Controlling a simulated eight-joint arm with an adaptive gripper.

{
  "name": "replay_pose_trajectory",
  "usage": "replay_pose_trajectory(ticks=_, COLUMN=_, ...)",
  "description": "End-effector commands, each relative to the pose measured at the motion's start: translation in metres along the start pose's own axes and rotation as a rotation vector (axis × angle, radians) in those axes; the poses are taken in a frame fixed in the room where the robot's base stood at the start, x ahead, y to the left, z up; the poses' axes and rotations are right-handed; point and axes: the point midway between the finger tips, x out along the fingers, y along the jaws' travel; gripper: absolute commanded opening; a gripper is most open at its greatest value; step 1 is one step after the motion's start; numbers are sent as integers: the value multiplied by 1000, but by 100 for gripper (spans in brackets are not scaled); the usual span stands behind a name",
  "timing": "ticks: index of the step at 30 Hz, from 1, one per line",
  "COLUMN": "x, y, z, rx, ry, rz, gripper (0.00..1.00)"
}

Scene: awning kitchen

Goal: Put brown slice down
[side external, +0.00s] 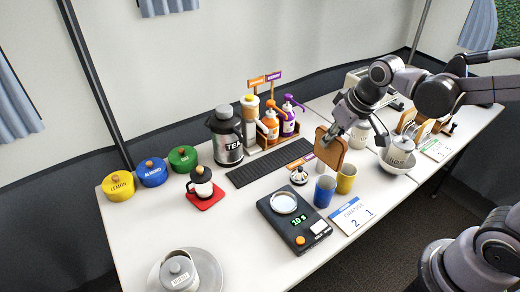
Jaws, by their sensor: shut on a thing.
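The brown slice (330,152) is a square piece, like bread with a darker crust edge. It is held upright in the air in the middle right of the side external view. My gripper (332,136) is shut on it from the upper right. The slice hangs above the table, behind the blue cup (325,191) and the yellow cup (346,179). Part of the gripper's fingertips is hard to make out at this size. More slices (408,121) stand in a rack at the right.
A white jar in a bowl (397,166) stands right of the cups. A black scale (293,222) and a number card (352,215) lie in front. Bottles, a TEA pot (226,138) and a dark mat (270,165) are behind.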

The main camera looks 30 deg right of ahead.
Motion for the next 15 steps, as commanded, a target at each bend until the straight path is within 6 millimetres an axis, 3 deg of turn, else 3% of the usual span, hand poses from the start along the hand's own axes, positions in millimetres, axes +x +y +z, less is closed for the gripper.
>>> replay_pose_trajectory(ticks=5, x=10, y=-5, z=2, rx=-1, ry=0, rz=-1, gripper=0)
replay_pose_trajectory(ticks=15, x=50, y=-65, z=2, rx=-5, ry=0, rz=-2, gripper=0)
